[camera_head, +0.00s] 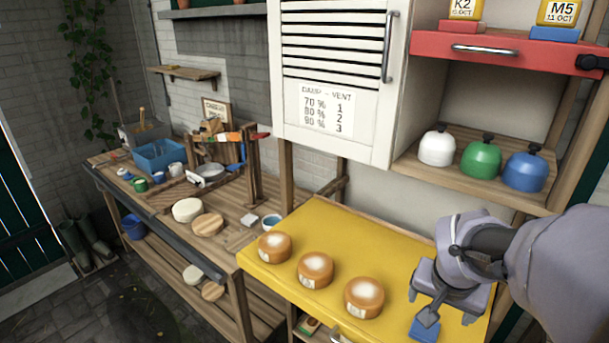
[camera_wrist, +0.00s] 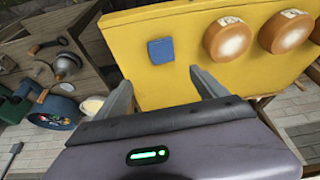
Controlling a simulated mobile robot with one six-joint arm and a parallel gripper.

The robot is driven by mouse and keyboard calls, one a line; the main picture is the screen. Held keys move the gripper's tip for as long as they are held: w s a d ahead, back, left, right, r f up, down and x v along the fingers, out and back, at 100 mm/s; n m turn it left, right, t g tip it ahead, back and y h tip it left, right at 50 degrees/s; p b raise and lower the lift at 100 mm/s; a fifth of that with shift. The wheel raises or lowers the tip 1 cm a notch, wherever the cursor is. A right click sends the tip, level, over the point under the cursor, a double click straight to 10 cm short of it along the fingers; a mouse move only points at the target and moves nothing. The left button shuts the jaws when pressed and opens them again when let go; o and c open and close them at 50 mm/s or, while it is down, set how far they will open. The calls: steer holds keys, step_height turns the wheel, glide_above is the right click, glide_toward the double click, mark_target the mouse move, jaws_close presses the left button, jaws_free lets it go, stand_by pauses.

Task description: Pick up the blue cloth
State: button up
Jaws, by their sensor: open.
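The blue cloth (camera_head: 425,327) is a small flat square on the yellow tabletop (camera_head: 350,242), at the near right of the three cheeses. In the wrist view the blue cloth (camera_wrist: 160,51) lies flat on the yellow surface, ahead of my fingers and between their lines. My gripper (camera_head: 440,306) is above the tabletop, close to the cloth. In the wrist view my gripper (camera_wrist: 165,82) has its two fingers wide apart with nothing between them. The fingers do not appear to touch the cloth.
Three orange cheeses, the nearest one (camera_head: 364,297) closest to my gripper, stand in a row on the yellow top. White, green and blue domed weights (camera_head: 480,159) stand on the shelf above. A white vented cabinet (camera_head: 335,70) hangs over the table. A cluttered wooden bench (camera_head: 236,212) stands left.

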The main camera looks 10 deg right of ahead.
steer(key=b+x, duration=0.1)
steer(key=x, duration=0.3)
steer(key=b+x, duration=0.2)
steer(key=x, duration=0.3)
steer(key=a+b+x, duration=0.1)
steer(key=x, duration=0.4)
steer(key=shift+f, duration=0.35)
steer(key=shift+a+r, duration=0.1)
steer(key=shift+s, duration=0.1)
steer(key=shift+c, duration=0.2)
steer(key=c, duration=1.4)
steer(key=shift+r, duration=0.1)
